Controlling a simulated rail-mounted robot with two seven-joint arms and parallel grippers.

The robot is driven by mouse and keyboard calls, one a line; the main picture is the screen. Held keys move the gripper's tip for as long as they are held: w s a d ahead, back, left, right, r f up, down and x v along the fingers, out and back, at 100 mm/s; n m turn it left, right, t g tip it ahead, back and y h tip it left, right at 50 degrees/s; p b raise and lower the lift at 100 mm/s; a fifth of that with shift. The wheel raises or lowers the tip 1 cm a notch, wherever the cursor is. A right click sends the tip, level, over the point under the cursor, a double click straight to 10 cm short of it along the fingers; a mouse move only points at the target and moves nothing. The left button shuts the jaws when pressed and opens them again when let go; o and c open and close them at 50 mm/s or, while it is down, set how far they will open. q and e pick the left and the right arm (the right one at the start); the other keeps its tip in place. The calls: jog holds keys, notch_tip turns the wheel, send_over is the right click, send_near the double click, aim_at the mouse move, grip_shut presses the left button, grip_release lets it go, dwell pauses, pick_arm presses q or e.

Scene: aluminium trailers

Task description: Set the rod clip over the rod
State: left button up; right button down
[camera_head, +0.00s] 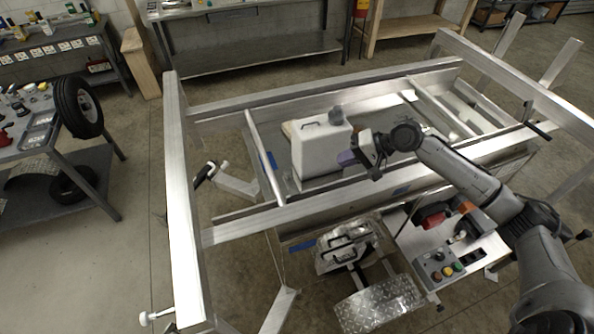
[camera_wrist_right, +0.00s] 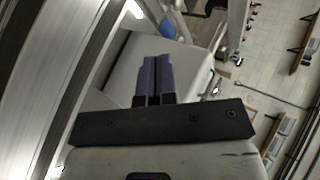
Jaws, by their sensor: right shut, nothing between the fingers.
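My right gripper (camera_head: 347,158) reaches in from the right over the trailer frame, beside the right face of a white tank (camera_head: 316,150). Its purple fingers are shut and empty, side by side in the right wrist view (camera_wrist_right: 154,80). Behind them in that view is a pale block-like surface (camera_wrist_right: 125,62), apparently the tank. I cannot tell whether the fingers touch it. A thin dark rod (camera_head: 538,132) sticks out at the trailer's right rail; I cannot tell whether it is the task's rod. I cannot make out the rod clip. My left gripper is not in view.
The aluminium trailer frame (camera_head: 184,215) has raised rails around the tank. A control panel (camera_head: 447,270) with buttons and a diamond-plate fender (camera_head: 375,303) stand in front. A workbench (camera_head: 45,135) with a tyre (camera_head: 77,107) is at left. Floor between is clear.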

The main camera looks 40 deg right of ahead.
jog(key=p, duration=0.2)
send_near(290, 176)
jog(key=w+f, duration=0.1)
jog(key=w+a+f, duration=0.1)
jog(key=w+f, duration=0.1)
jog(key=f, duration=0.1)
jog(key=shift+a, duration=0.35)
jog(key=shift+w+a+f+p, duration=0.2)
jog(key=shift+w+a+p, duration=0.15)
jog(key=shift+w+a, duration=0.1)
jog(key=shift+w+a+f, duration=0.1)
jog(key=shift+w+f, duration=0.05)
jog(key=shift+w, duration=0.05)
